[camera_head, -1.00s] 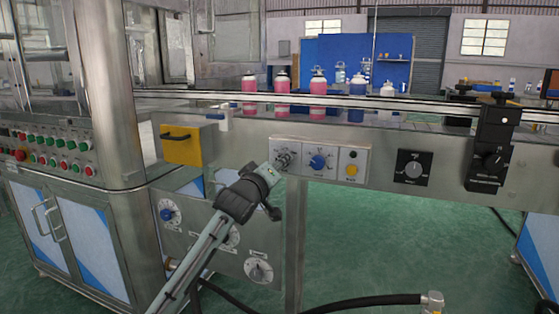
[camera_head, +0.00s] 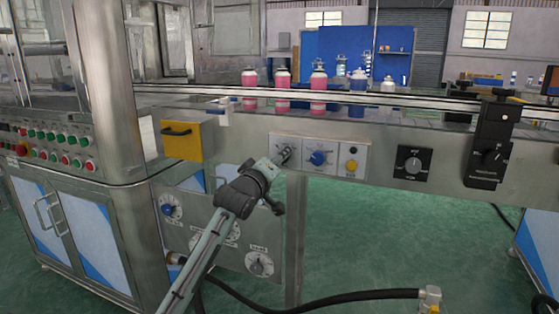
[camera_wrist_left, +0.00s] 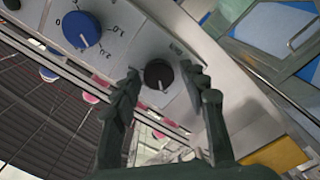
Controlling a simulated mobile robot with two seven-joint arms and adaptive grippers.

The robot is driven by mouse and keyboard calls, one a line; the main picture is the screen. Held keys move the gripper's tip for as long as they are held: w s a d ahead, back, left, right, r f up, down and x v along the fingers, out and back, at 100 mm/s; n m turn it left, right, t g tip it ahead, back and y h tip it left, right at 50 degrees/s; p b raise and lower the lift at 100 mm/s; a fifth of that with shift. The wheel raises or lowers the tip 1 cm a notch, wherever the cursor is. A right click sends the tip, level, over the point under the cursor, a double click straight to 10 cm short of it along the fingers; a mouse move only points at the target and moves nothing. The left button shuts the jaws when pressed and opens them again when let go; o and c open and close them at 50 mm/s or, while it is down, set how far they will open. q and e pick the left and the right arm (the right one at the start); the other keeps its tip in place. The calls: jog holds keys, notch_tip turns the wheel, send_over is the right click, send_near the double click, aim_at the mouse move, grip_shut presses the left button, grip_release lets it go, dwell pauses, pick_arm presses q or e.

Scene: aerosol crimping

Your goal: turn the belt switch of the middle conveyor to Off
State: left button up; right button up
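A control panel (camera_head: 333,147) on the conveyor's side carries a row of controls. Its leftmost control is a black knob (camera_wrist_left: 158,75), largely hidden by my gripper in the head view. A blue knob (camera_head: 319,158) is beside it, and it also shows in the left wrist view (camera_wrist_left: 82,30). My left gripper (camera_head: 282,158) reaches the black knob. In the left wrist view its fingers (camera_wrist_left: 162,72) are apart, with the knob between their tips; contact cannot be told. Which knob is the belt switch cannot be read. My right gripper is out of view.
A yellow box with a handle (camera_head: 181,141) sticks out left of the panel. A black dial (camera_head: 412,163) and a black sensor bracket (camera_head: 490,150) are to the right. Several bottles (camera_head: 319,79) stand on the conveyor. A dial plate (camera_head: 235,235) is below my gripper.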

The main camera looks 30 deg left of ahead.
pick_arm(q)
jog(key=shift+s+d, duration=0.1)
jog(key=v, duration=1.2)
